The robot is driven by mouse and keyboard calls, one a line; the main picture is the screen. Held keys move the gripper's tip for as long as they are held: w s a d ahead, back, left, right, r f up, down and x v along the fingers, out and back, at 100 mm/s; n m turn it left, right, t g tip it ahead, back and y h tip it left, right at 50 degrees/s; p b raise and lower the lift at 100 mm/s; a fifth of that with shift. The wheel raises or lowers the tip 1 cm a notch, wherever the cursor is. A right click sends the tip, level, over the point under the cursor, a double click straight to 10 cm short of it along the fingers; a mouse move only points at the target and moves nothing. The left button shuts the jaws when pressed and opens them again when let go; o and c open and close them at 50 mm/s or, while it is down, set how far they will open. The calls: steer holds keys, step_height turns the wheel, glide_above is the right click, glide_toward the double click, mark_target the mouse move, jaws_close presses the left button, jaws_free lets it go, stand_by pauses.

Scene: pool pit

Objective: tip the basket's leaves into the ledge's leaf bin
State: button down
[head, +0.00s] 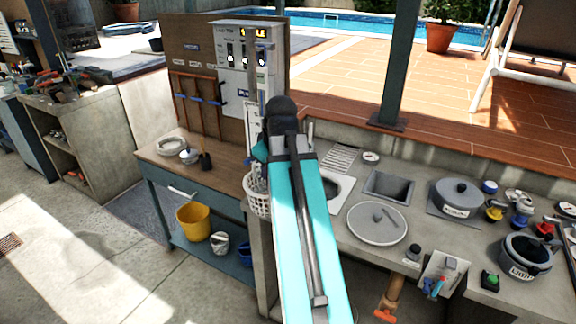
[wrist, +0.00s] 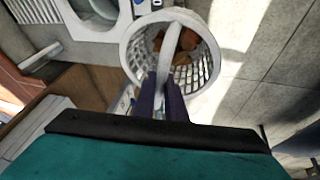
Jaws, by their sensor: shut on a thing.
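A white slatted basket (head: 257,206) shows left of my arm in the head view, partly hidden by it. In the wrist view, the basket (wrist: 209,72) is seen from above with brown leaves (wrist: 184,60) inside. My gripper (wrist: 164,82) is shut on its white arched handle (wrist: 176,38). The gripper's fingers are hidden behind my arm in the head view. A dark open pot (head: 525,259) with a white label stands on the ledge at right. A grey square tub (head: 388,187) is nearer the middle. I cannot tell which is the leaf bin.
A lidded pot (head: 457,197), a round grey lid (head: 376,223) and several small fittings crowd the grey ledge. A white-framed opening (head: 342,190) is partly behind my arm. A wooden bench (head: 190,163) stands left, with a yellow bucket (head: 194,222) below. A post (head: 396,65) rises behind.

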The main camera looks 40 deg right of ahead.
steer(key=w+a+f, duration=0.1)
steer(key=w+a, duration=0.3)
steer(key=a, duration=0.7)
steer(key=w+a+f+m+b, duration=0.1)
steer(key=w+a, duration=0.4)
steer(key=a, duration=0.6)
steer(key=w+a+f+m+h, duration=0.1)
steer(key=w+a, duration=0.4)
steer(key=a, duration=0.6)
